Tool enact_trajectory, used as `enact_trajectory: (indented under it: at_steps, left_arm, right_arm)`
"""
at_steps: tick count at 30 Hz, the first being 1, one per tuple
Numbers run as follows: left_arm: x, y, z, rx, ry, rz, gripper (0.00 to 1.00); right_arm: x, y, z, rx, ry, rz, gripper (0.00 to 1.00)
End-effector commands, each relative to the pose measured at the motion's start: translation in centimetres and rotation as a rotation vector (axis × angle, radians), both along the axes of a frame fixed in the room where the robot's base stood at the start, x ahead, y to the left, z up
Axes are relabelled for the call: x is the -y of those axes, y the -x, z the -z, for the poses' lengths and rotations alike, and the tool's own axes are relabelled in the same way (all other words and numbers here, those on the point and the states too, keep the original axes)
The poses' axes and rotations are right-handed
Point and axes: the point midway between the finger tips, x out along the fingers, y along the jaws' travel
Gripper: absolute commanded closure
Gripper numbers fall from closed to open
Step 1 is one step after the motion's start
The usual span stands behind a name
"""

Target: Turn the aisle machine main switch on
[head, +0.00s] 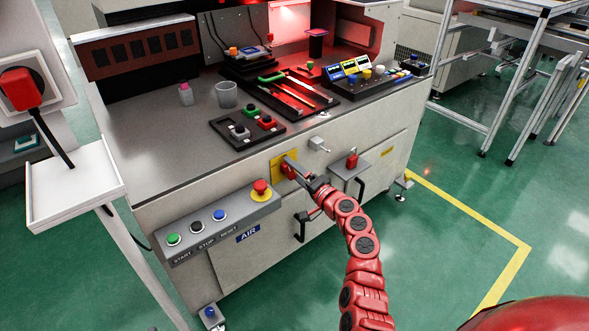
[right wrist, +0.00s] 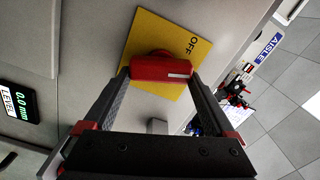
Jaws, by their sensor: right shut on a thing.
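The main switch is a red handle (head: 288,171) on a yellow plate (head: 277,165) on the front of the grey machine. In the right wrist view the red handle (right wrist: 162,69) has a pale mark on it, and the yellow plate (right wrist: 150,38) behind it reads OFF near one corner. My right gripper (head: 293,167) reaches the switch from below right. In the right wrist view its two fingers are on either side of the handle, shut on it. Other lettering on the plate cannot be made out. My left gripper is in neither view.
A sloped button box (head: 222,222) with a red stop button (head: 260,188) is left of the switch. A small shelf (head: 364,165) with a red item (head: 351,160) is to the right. Black door handles are below. An AISLE label (right wrist: 267,50) shows in the right wrist view.

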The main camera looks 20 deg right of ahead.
Motion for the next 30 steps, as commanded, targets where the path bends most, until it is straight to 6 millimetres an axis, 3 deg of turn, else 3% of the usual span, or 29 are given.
enact_trajectory:
  at_steps: [15, 30]
  left_arm:
    - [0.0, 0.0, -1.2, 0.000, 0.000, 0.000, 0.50]
    - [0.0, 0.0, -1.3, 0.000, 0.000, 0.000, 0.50]
  right_arm:
    - [0.2, 0.0, 0.5, -0.107, -0.286, 0.002, 0.66]
    - [0.1, 0.0, 0.6, -0.123, -0.329, 0.001, 0.66]
